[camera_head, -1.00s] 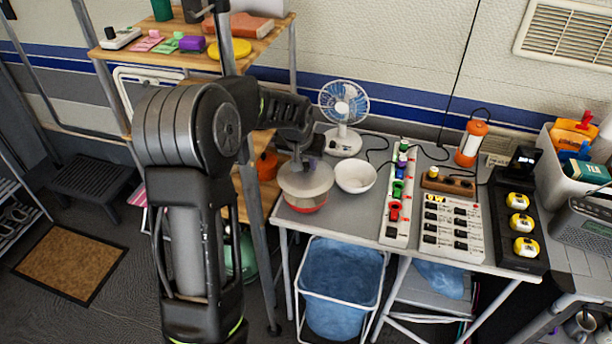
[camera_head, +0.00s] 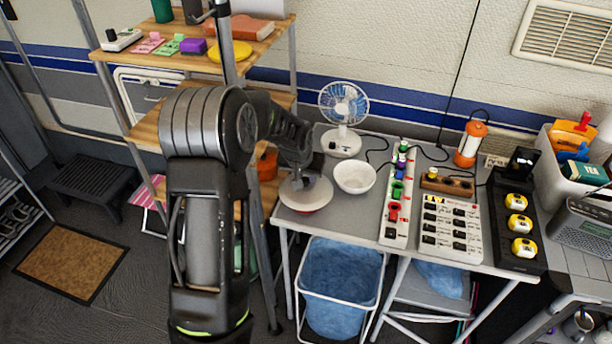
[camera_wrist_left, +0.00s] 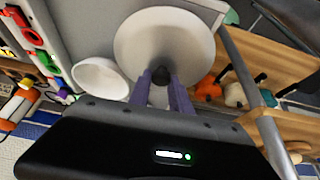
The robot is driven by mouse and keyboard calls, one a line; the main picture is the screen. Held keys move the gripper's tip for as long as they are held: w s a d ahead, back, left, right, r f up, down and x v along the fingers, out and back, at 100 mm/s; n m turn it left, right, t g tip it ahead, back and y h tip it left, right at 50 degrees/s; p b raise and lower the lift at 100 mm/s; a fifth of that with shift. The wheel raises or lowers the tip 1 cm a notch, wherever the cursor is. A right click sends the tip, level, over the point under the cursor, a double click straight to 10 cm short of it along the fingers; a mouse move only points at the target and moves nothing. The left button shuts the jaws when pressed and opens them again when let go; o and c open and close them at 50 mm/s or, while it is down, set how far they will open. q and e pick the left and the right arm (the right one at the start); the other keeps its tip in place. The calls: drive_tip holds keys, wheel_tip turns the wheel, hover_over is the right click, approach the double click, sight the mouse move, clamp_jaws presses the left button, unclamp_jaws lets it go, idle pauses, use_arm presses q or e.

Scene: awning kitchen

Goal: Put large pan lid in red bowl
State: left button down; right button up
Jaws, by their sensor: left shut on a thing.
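The large pan lid (camera_head: 312,195) is pale and round, at the left end of the grey table. It lies level, or nearly so, over the red bowl (camera_head: 306,211), and only a thin reddish edge of the bowl shows below it. I cannot tell whether the lid rests on the bowl. My left gripper (camera_head: 300,181) is above the lid, shut on its dark knob. In the left wrist view, the two purple fingers (camera_wrist_left: 161,88) hold the knob, and the lid (camera_wrist_left: 165,40) hides the bowl. My right gripper is not in view.
A white bowl (camera_head: 354,178) stands just right of the lid. A fan (camera_head: 343,110) stands behind it. A wooden shelf (camera_head: 265,45) rises at the left, close to my arm.

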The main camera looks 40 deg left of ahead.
use_arm(q)
drive_tip(key=shift+f+b, duration=0.3)
drive_tip(key=c, duration=1.6)
unclamp_jaws()
drive_tip(key=shift+f, duration=0.1)
drive_tip(key=shift+c, duration=0.2)
drive_tip(key=o, duration=0.5)
drive_tip(key=shift+c, duration=0.2)
drive_tip(key=shift+r+p, duration=0.45)
drive_tip(key=shift+r, duration=0.05)
drive_tip(key=shift+s+r, duration=0.1)
drive_tip(key=shift+r, duration=0.2)
drive_tip(key=b+v, duration=0.1)
drive_tip(key=v, duration=1)
drive_tip(key=shift+b, duration=0.4)
drive_tip(key=shift+s, duration=0.1)
